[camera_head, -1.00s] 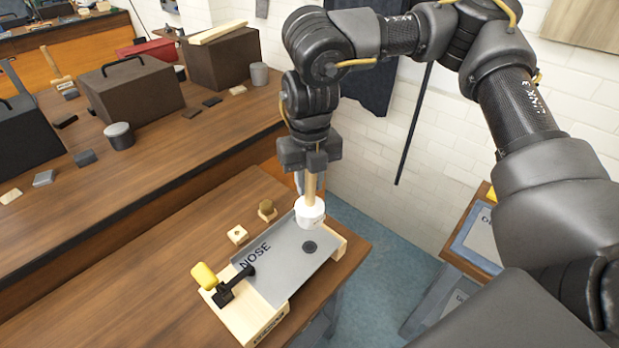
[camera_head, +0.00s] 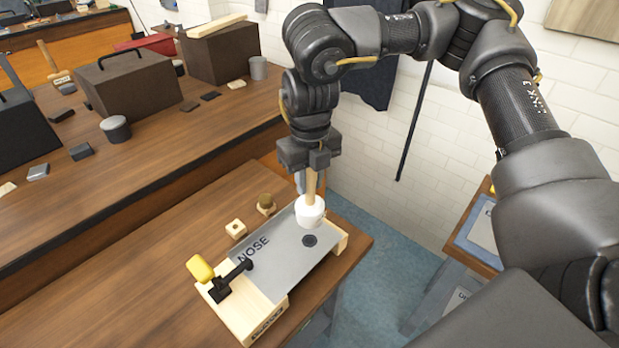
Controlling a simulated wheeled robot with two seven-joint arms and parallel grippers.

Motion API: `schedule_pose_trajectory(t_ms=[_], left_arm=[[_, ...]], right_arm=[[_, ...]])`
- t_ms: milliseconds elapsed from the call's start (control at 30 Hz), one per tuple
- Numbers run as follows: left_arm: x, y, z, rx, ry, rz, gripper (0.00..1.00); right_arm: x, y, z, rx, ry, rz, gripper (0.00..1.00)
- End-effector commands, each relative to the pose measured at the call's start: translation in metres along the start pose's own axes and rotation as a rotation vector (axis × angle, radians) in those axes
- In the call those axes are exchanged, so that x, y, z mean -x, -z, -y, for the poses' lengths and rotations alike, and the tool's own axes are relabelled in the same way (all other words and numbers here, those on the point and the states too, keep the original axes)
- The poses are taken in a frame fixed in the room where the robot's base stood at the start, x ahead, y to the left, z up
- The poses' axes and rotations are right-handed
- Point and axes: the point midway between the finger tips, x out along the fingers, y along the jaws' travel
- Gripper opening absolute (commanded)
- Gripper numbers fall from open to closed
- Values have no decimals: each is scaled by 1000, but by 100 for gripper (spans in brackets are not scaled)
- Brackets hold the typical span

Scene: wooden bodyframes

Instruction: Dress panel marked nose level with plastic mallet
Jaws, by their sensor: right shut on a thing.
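A grey metal panel marked NOSE (camera_head: 283,262) lies on a pale wooden bodyframe (camera_head: 252,312) at the near edge of the bench. A dark round spot (camera_head: 309,240) shows on the panel's right part. A black toggle clamp with a yellow handle (camera_head: 201,269) sits at the frame's left end, its tip over the panel's left edge. My right gripper (camera_head: 312,170) is shut on the wooden handle of a white-headed mallet (camera_head: 310,211). The mallet hangs head down over the panel's far right part, close to the dark spot; I cannot tell whether it touches. My left gripper is not in view.
A second bench behind holds dark boxes (camera_head: 133,88), grey cans (camera_head: 116,129) and small dark blocks. A side table (camera_head: 470,240) stands at the right by the white brick wall. The bench's left part is clear.

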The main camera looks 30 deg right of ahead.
Motion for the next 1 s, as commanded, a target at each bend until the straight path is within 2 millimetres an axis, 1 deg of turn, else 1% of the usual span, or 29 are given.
schedule_pose_trajectory(t_ms=[300,367,467,600,667,700,867,967,1000], left_arm=[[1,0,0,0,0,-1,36],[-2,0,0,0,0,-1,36],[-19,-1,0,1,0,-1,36],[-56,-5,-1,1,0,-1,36],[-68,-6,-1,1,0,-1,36],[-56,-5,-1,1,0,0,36],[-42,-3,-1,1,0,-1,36],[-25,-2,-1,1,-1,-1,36],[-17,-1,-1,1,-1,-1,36]], right_arm=[[1,0,0,0,0,1,0],[-3,0,0,0,0,0,0],[-28,0,0,0,0,-2,0],[-83,1,0,0,-1,-4,0],[-103,1,0,0,-1,-3,0],[-89,-1,0,0,-1,3,0],[-75,0,0,0,0,1,0],[-57,0,0,0,0,1,0],[-48,-1,0,0,0,1,0]])
